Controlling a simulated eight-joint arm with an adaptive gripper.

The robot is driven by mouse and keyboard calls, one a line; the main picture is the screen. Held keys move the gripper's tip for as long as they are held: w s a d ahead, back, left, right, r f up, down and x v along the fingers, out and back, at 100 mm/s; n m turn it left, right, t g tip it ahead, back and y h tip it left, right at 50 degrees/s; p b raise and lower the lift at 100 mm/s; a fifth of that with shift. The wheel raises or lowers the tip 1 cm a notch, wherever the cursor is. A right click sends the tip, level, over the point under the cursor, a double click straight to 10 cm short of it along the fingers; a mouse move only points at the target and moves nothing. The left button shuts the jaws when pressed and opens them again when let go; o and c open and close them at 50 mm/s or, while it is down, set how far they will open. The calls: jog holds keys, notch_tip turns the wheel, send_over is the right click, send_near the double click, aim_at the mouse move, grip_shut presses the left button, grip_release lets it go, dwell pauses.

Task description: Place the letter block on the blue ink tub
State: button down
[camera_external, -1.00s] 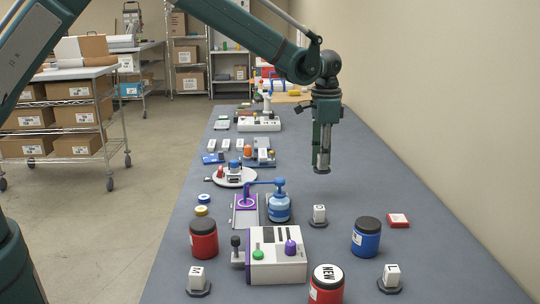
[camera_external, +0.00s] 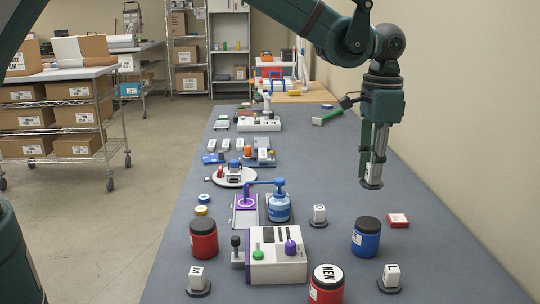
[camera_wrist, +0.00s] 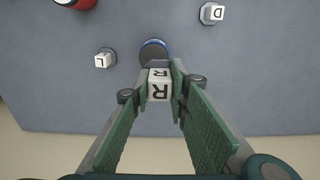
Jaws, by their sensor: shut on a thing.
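My gripper (camera_external: 372,178) is shut on a white letter block marked R (camera_wrist: 160,88) and holds it in the air above the right side of the table. The block shows between the green fingers in the wrist view; in the external view it is partly hidden by the fingers. The blue ink tub (camera_external: 366,240) stands upright on the table with a dark lid, nearer the camera than my gripper. In the wrist view the tub (camera_wrist: 155,44) is just beyond the block and partly covered by it. Nothing is on the visible part of its lid.
Block L (camera_external: 391,276) stands right of the NEW-labelled red tub (camera_external: 327,286). Another letter block (camera_external: 319,214) is left of the blue tub and a small red box (camera_external: 398,220) right of it. A machine (camera_external: 276,262) stands left. The wall borders the table's right.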

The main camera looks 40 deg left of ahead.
jog(key=shift+s+d+r, duration=0.2)
jog(key=shift+s+d, duration=0.2)
jog(key=shift+d, duration=0.15)
jog(key=shift+f, duration=0.1)
send_over(369, 222)
jog(key=shift+f, duration=3.05)
jog(key=shift+f, duration=0.1)
jog(key=shift+f+p, duration=0.4)
jog(key=shift+f, duration=1.35)
jog(key=shift+f, duration=0.15)
jog(key=c, duration=2.2)
grip_release()
jog(key=shift+r, duration=0.2)
